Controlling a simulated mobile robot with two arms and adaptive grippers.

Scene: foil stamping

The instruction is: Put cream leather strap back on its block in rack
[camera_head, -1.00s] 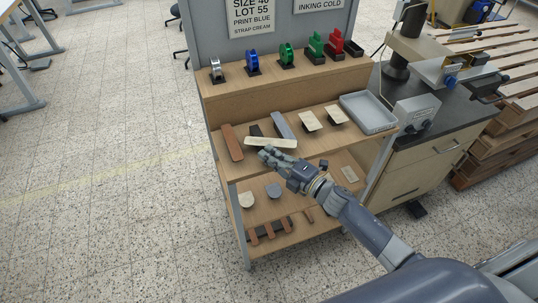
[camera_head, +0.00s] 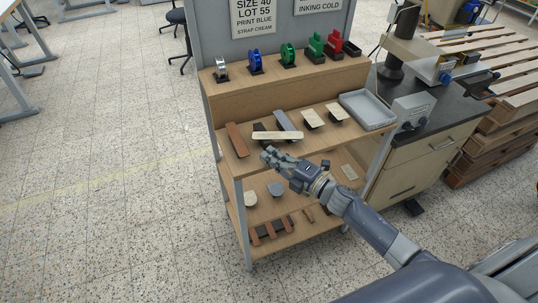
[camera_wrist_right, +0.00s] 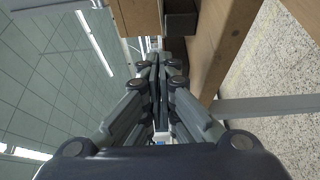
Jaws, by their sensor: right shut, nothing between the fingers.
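The cream leather strap (camera_head: 278,135) lies crosswise on the middle shelf of the rack (camera_head: 222,168). It rests over a dark block (camera_head: 260,128) and the lower end of a grey-blue strap (camera_head: 285,121). Exactly how it sits on the block is hard to tell. My right gripper (camera_head: 268,155) is in front of the shelf, just below the cream strap and apart from it. Its fingers are shut and empty, and they also show closed in the right wrist view (camera_wrist_right: 158,62). The strap is not clearly visible in that view. My left gripper is out of view.
A brown strap (camera_head: 237,140) lies to the left on the same shelf, with two small cream pieces (camera_head: 312,118) and a grey tray (camera_head: 367,110) to the right. Coloured foil rolls (camera_head: 255,62) stand on the top shelf. The lower shelf holds round pieces and brown blocks.

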